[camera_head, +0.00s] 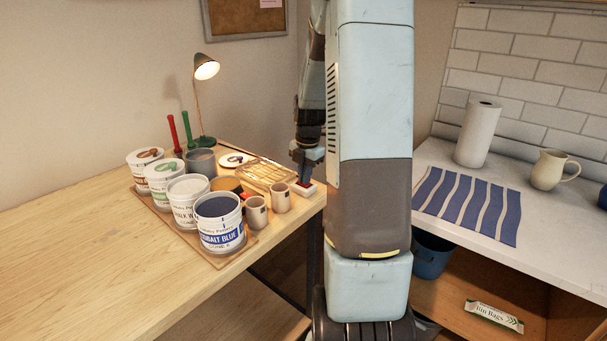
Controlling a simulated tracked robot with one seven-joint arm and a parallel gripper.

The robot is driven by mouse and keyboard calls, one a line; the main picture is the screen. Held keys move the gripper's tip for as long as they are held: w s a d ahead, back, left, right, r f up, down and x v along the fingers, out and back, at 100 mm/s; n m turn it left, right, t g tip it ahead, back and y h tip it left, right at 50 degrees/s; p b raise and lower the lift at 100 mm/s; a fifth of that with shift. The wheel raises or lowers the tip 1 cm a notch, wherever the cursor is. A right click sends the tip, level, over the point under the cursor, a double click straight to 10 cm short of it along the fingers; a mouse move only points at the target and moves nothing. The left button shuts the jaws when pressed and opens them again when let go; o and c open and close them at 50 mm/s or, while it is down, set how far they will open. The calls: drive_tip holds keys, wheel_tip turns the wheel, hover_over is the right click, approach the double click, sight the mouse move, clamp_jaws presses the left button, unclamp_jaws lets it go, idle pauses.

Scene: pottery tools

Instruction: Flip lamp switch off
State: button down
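The desk lamp (205,70) stands at the back of the wooden table, with a green base and a curved neck. Its bulb is lit and glows warm. A small white box with a red part (303,188) sits near the table's right edge; I cannot tell for sure whether it is the lamp's switch. My gripper (305,178) points down right at this box, over its top. Whether it touches the box is too small to tell. The fingers are small and partly hidden, so their opening is unclear.
Paint tubs (218,224) stand on a board at the table's middle. Two cups (256,212) and a wooden tool tray (265,173) lie close left of my gripper. The table's left part is clear. A white counter (560,215) with a paper roll (477,133) and jug (551,170) is at right.

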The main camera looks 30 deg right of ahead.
drive_tip(key=shift+s+d, duration=0.1)
drive_tip(key=shift+s, duration=0.05)
drive_tip(key=shift+r, duration=0.5)
wheel_tip(320, 180, up, 13)
drive_tip(key=shift+s, duration=0.4)
drive_tip(key=shift+w+d+f, duration=0.1)
drive_tip(key=shift+w+d, duration=0.1)
